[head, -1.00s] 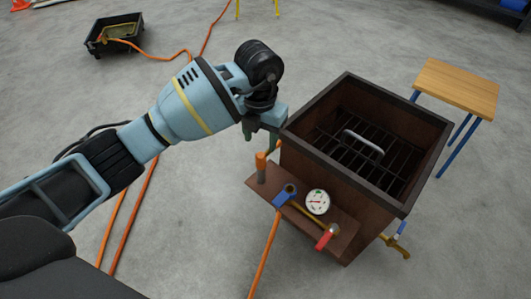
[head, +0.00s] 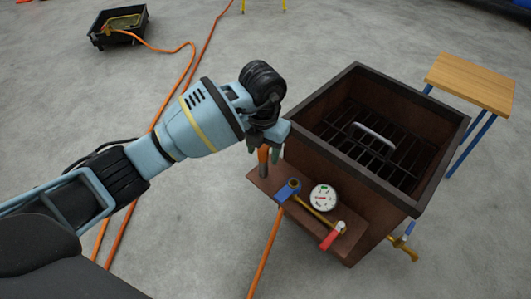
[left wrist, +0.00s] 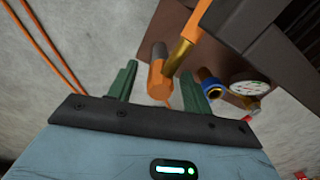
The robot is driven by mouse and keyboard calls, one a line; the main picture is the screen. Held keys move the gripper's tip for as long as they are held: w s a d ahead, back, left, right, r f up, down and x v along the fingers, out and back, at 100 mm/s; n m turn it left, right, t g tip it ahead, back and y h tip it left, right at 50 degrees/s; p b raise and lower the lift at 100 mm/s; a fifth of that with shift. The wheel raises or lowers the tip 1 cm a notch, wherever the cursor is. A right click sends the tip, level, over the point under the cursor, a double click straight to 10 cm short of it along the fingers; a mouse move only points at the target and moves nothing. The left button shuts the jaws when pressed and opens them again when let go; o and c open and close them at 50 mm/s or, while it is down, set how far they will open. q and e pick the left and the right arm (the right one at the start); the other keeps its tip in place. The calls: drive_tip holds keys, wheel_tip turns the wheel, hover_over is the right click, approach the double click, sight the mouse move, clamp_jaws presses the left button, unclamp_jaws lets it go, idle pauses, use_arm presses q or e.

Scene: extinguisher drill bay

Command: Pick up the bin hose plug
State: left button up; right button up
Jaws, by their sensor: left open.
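The bin hose plug appears to be the upright orange-topped cylinder (head: 263,154) on the left end of the brown shelf (head: 345,243). In the left wrist view the orange plug (left wrist: 156,72) shows between my fingers, with a brass-orange bar (left wrist: 187,45) close beside it. My left gripper (head: 265,149) is open, its two green fingers on either side of the plug's top. Whether they touch it I cannot tell. The left wrist view shows the open fingers of my left gripper (left wrist: 159,88) too. My right gripper is not in view.
The brown bin (head: 375,215) with a grate stands right behind the shelf. A blue coupling (head: 288,189) with an orange hose, a gauge (head: 323,197) and a red-handled valve (head: 332,236) sit close by. A wooden table (head: 472,82) and black tray (head: 119,25) stand farther off.

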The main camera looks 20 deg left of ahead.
use_arm(q)
drive_tip(key=shift+r, duration=0.1)
drive_tip(key=shift+c, duration=0.3)
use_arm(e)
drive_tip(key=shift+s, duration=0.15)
use_arm(q)
drive_tip(key=c, duration=1)
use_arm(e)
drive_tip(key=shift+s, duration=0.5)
